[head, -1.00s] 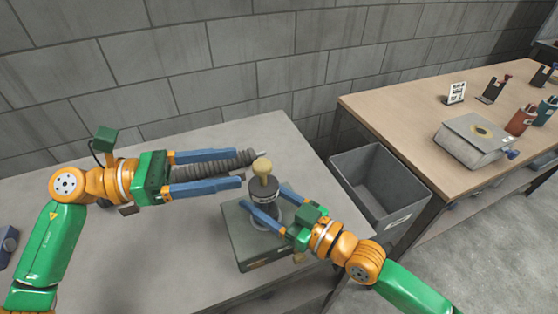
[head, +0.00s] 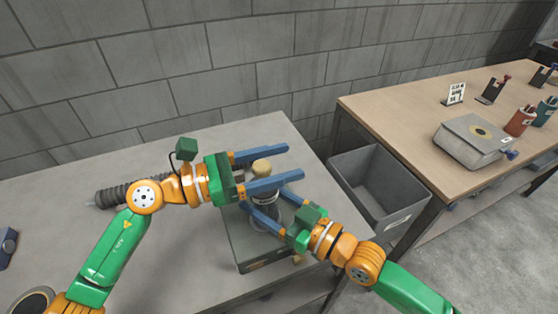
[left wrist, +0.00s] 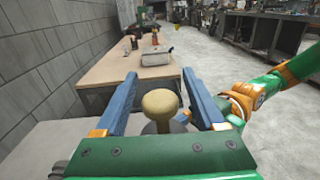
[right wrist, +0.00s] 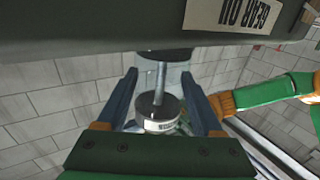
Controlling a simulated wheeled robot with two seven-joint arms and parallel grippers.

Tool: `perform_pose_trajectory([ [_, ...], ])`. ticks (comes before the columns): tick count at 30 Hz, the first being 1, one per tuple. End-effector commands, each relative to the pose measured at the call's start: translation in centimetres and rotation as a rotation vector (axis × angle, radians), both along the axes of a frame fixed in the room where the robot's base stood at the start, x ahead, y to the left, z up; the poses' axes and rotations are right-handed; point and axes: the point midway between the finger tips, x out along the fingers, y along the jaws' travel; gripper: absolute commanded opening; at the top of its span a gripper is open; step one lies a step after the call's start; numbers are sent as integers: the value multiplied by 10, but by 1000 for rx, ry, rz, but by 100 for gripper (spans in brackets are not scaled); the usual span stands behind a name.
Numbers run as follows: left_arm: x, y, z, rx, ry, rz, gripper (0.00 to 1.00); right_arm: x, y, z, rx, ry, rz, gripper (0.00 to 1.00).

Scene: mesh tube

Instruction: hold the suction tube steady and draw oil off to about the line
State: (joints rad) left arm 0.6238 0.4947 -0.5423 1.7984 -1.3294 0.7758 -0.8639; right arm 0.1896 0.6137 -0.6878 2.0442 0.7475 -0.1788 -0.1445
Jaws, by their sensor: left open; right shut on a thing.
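The suction tube (head: 263,191) stands upright on the dark gear oil box (head: 243,241), topped by a tan knob (head: 261,166). My right gripper (head: 262,197) is shut on the tube, coming from the lower right. The right wrist view shows its rod (right wrist: 161,80) and a round labelled cap (right wrist: 160,113) between the fingers, with the box (right wrist: 120,22) across the top. My left gripper (head: 295,161) is open. Its fingers lie on either side of the knob (left wrist: 160,102), with a gap visible on both sides. I cannot make out an oil level or line.
A ribbed dark hose (head: 112,195) lies on the grey table (head: 150,150) behind my left arm. A grey bin (head: 375,185) stands to the right, beside a wooden bench (head: 395,105) holding a metal box (head: 472,140) and bottles (head: 520,120). A block wall (head: 200,60) runs behind.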

Motion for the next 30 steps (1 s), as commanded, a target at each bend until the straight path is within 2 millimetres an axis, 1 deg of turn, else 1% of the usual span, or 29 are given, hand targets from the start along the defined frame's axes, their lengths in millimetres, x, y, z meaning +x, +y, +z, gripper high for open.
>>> perform_pose_trajectory([
  [3,0,0,0,0,0,0,72,0,0,-1,-1,1,0,2],
  [5,0,0,0,0,0,0,55,0,0,0,-1,1,0,2],
  [6,0,0,0,0,0,0,44,0,0,0,-1,1,0,2],
  [8,0,1,0,0,0,0,28,0,0,-1,-1,1,0,2],
  [9,0,1,0,0,0,0,18,0,0,-1,-1,1,0,2],
  [11,0,1,0,0,0,0,1,0,0,-1,-1,1,0,2],
  [12,0,1,0,1,0,0,0,0,0,0,-1,1,0,2],
  [30,0,1,0,1,0,1,0,0,0,-1,0,1,0,2],
])
